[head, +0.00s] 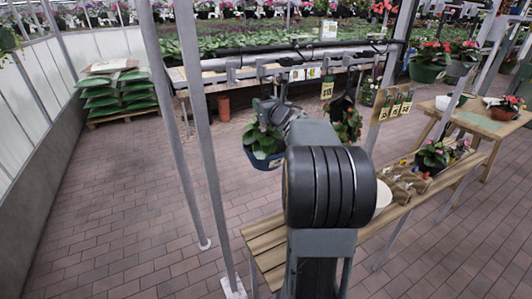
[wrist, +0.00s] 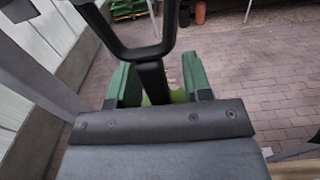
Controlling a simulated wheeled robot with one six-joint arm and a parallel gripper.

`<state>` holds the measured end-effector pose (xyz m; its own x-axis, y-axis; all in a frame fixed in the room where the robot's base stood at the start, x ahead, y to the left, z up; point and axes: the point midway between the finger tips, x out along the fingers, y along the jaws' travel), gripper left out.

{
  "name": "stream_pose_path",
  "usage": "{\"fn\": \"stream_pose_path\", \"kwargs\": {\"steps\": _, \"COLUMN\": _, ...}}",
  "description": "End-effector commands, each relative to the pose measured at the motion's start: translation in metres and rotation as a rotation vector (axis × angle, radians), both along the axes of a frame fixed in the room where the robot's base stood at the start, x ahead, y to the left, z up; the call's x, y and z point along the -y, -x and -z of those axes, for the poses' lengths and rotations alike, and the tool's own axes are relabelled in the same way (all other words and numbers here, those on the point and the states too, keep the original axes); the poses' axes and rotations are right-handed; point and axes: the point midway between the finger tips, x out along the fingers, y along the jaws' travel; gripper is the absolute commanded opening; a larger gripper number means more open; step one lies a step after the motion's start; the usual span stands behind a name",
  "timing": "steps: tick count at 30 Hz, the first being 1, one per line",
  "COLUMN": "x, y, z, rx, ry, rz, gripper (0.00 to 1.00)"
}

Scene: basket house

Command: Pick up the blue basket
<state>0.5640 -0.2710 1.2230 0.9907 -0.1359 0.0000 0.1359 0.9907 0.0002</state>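The blue basket (head: 264,162) hangs in the head view just left of my arm, with a leafy green plant with small flowers in it. My gripper (head: 268,112) is right above the plant, partly hidden by my own arm. In the wrist view my gripper (wrist: 158,82) has its two green fingers apart. A dark hanger (wrist: 152,77) with a loop at its top stands between the fingers. A gap shows between the hanger and the right finger. The basket's body is not seen in the wrist view.
A metal rail (head: 300,64) runs behind the basket. Another hanging plant (head: 347,122) is to its right. A slatted wooden bench (head: 268,250) stands below right, and grey posts (head: 205,150) stand at left. The brick floor at left is free.

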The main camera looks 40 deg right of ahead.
Motion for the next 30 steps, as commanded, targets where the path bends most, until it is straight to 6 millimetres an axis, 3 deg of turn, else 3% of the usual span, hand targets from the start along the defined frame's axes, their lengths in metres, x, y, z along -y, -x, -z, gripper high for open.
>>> {"fn": "stream_pose_path", "kwargs": {"steps": 14, "x": -0.0001, "y": 0.0003, "z": -0.0001, "rx": 0.000, "ry": 0.000, "rz": 0.000, "gripper": 0.00}}
{"fn": "stream_pose_path", "kwargs": {"steps": 30, "x": -0.0001, "y": 0.0003, "z": -0.0002, "rx": 0.000, "ry": 0.000, "rz": 0.000, "gripper": 0.00}}
